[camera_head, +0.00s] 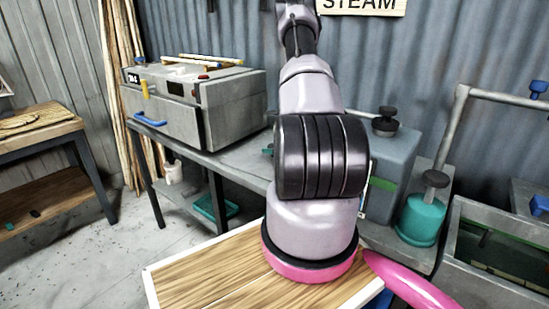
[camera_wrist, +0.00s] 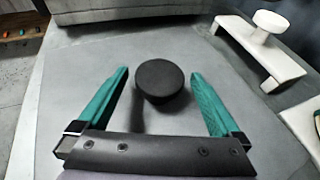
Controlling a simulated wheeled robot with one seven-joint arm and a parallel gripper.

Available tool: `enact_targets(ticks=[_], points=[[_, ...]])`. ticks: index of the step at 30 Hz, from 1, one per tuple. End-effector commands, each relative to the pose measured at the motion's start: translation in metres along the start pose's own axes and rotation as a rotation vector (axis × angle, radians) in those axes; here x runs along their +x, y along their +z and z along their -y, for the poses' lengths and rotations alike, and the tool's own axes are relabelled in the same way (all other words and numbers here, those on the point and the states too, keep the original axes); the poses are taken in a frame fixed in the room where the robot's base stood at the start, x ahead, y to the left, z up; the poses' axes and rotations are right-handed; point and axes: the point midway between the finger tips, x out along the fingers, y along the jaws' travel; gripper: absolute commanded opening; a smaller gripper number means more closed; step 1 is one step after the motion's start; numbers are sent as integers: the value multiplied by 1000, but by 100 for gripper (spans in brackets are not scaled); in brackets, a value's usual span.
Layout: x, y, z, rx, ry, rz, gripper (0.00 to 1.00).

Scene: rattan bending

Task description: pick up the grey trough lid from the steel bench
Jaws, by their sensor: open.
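In the wrist view a round black knob (camera_wrist: 160,78) on a short post stands up from a flat grey surface. I take it for the handle of the grey trough lid. I cannot clearly tell the lid's plate from the steel bench (camera_wrist: 80,60) around it. My gripper (camera_wrist: 159,72) is open, with its two green fingers on either side of the knob in the picture. The fingers appear apart from the knob, and their height relative to it is unclear. In the head view my arm hides the gripper and this knob. The bench (camera_head: 235,165) shows left of the arm.
A pale bracket with a round knob (camera_wrist: 268,45) stands right of the gripper. A grey machine box (camera_head: 190,100) sits on the bench's left end. A grey tank with a black knob (camera_head: 395,150) and a teal canister (camera_head: 420,222) stand right of my arm.

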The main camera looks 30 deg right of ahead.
Motion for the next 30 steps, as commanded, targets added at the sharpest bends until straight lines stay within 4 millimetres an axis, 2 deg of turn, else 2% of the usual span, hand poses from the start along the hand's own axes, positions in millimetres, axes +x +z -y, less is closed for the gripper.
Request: enact_targets(ticks=[3,6,15,17,18,23,24,30], points=[[20,0,-1,-1,3,1,100],[32,0,-1,0,2,1,100],[38,0,0,1,0,1,100],[38,0,0,1,0,1,81],[38,0,0,1,0,1,66],[37,0,0,1,0,1,4],[37,0,0,1,0,1,0],[38,1,0,1,0,2,0]])
